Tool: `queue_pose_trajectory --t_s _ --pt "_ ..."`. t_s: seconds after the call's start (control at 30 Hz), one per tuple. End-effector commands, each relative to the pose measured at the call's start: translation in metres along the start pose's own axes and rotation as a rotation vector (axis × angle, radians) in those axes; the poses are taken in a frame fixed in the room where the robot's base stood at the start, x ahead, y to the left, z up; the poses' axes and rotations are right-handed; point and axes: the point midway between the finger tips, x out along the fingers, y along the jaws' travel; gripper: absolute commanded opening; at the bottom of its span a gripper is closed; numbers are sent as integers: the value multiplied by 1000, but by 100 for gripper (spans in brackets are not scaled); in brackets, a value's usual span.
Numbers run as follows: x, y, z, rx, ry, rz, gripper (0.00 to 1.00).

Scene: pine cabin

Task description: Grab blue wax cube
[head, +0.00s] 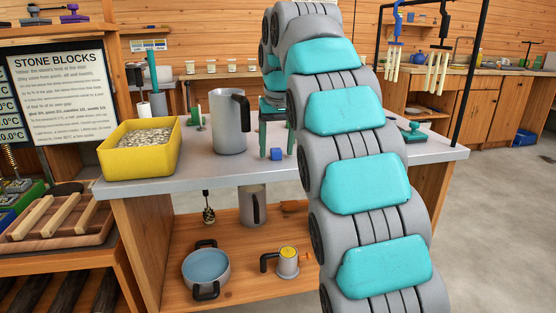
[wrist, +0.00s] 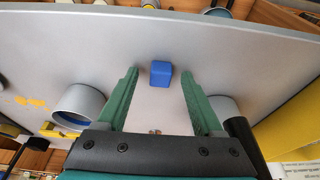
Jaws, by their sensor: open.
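The blue wax cube (head: 277,154) sits on the grey counter (head: 330,160), just below my gripper in the head view. My gripper (head: 277,138) points down with its green fingers apart. In the wrist view the cube (wrist: 161,74) shows in the gap between the two fingertips (wrist: 160,76), with clear space on both sides. The fingers do not touch it. The cube looks a little beyond the tips, on the counter surface. My arm hides part of the counter in the head view.
A grey pitcher (head: 230,122) and a yellow bin of pale pellets (head: 110,150) stand left of the cube. The wrist view shows a grey pot (wrist: 80,106) near the left finger. Counter around the cube is clear.

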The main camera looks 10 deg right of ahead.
Motion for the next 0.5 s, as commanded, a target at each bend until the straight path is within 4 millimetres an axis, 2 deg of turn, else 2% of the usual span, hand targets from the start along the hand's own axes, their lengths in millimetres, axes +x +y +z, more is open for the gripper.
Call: queue_pose_trajectory --t_s 0.17,0.5 --pt "-1 0 0 0 1 0 67" --pt "-1 0 0 -1 0 0 29"
